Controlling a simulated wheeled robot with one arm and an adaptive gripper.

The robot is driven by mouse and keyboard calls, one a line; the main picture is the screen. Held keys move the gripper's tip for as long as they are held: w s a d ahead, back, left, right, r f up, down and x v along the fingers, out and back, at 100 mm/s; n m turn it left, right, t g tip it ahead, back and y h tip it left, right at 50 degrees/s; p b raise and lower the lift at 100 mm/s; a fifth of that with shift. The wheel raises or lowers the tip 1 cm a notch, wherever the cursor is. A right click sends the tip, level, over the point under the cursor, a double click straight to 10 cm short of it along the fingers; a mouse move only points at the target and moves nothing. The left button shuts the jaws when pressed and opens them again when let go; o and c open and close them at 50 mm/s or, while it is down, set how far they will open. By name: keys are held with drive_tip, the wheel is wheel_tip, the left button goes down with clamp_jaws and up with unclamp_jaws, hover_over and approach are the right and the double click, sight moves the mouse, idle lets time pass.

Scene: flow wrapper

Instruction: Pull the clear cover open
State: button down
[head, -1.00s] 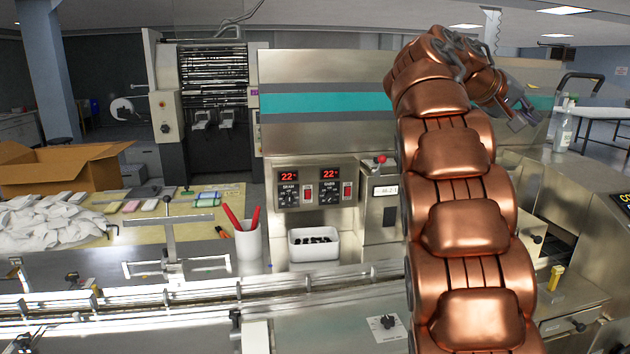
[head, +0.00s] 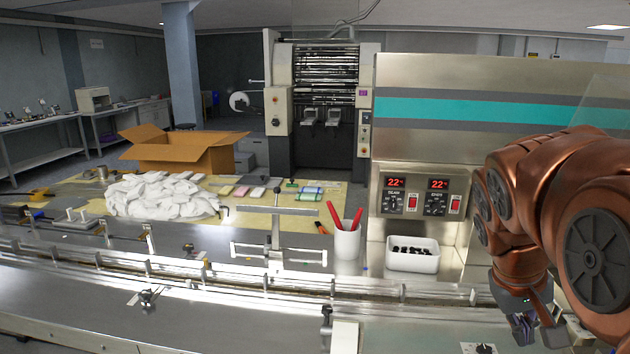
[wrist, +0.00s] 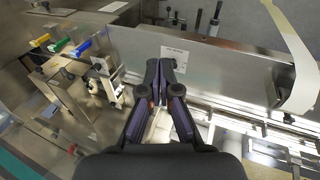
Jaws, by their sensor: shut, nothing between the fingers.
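A faint see-through panel (head: 606,100) shows at the right edge of the head view, above my arm; it may be the clear cover, but I cannot tell for sure. No handle on it shows. My gripper (head: 524,330) hangs low at the right of the head view, pointing down beside the machine's front. In the wrist view my gripper (wrist: 161,70) has its fingers together with nothing between them. Its tips are over a steel panel with a small white label (wrist: 174,55). I see no contact with a cover.
A conveyor rail (head: 200,275) runs along the front. A white bin (head: 413,256) and a cup of red-handled tools (head: 347,243) stand left of my arm. White bags (head: 160,197) and a cardboard box (head: 185,150) lie farther left. Yellow, green and blue handles (wrist: 62,45) show in the wrist view.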

drive_tip(key=s+a+f+g+y, duration=0.1)
drive_tip(key=s+a+f+y, duration=0.1)
drive_tip(key=s+a+f, duration=0.4)
drive_tip(key=s+a, duration=0.1)
drive_tip(key=a, duration=0.2)
drive_tip(key=shift+s+f+n, duration=0.3)
drive_tip(key=shift+f+n, duration=0.05)
drive_tip(key=shift+n, duration=0.05)
drive_tip(key=c, duration=1.8)
unclamp_jaws()
drive_tip(key=s+a+f+g+y, duration=0.1)
drive_tip(key=s+a+f+y, duration=0.1)
drive_tip(key=s+a+f, duration=0.3)
drive_tip(key=s+a, duration=0.2)
drive_tip(key=s, duration=0.1)
drive_tip(key=shift+s+a+f+n, duration=0.15)
drive_tip(key=shift+s+f+n, duration=0.05)
drive_tip(key=shift+s+n, duration=0.15)
drive_tip(key=o, duration=0.3)
drive_tip(key=shift+s+a, duration=0.1)
drive_tip(key=shift+d, duration=0.2)
